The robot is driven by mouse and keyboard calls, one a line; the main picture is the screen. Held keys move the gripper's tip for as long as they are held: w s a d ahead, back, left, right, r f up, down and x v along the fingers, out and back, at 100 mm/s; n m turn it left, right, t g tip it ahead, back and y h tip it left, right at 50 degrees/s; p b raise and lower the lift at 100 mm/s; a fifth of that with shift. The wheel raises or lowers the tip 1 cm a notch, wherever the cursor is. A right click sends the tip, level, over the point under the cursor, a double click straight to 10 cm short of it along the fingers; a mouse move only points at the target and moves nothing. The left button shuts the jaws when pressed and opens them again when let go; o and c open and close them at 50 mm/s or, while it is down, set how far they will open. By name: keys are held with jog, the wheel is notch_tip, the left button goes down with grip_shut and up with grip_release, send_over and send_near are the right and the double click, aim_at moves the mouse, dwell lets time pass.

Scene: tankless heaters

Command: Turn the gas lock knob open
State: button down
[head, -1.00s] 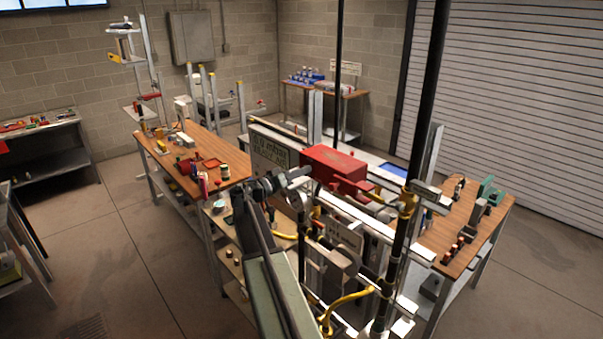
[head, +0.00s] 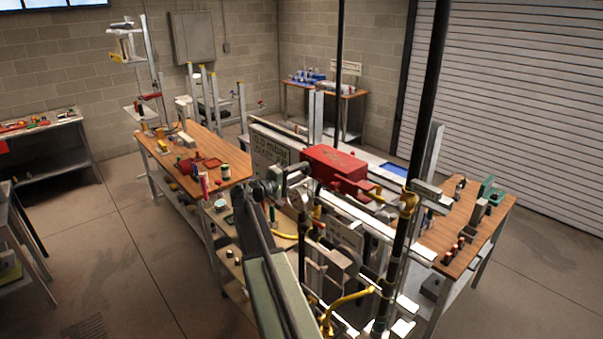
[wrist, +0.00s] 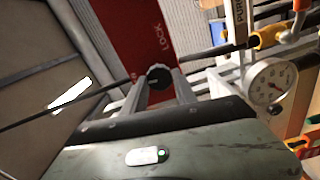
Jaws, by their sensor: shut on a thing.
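In the head view my gripper (head: 296,178) is at the left end of a red box (head: 336,162), in front of a dark sign with text. The knob itself cannot be made out in the head view.
A round pressure gauge (wrist: 270,82) and yellow-handled piping lie right of my gripper in the wrist view. In the head view, yellow gas pipes (head: 345,300) and black uprights crowd the right side.

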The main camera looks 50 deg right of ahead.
jog(key=shift+f+n, duration=0.1)
jog(key=shift+n, duration=0.5)
jog(key=c, duration=1)
grip_release()
jog(key=shift+a, duration=0.1)
jog(key=a, duration=0.7)
jog(key=shift+w+a, duration=0.3)
jog(key=shift+a, duration=0.1)
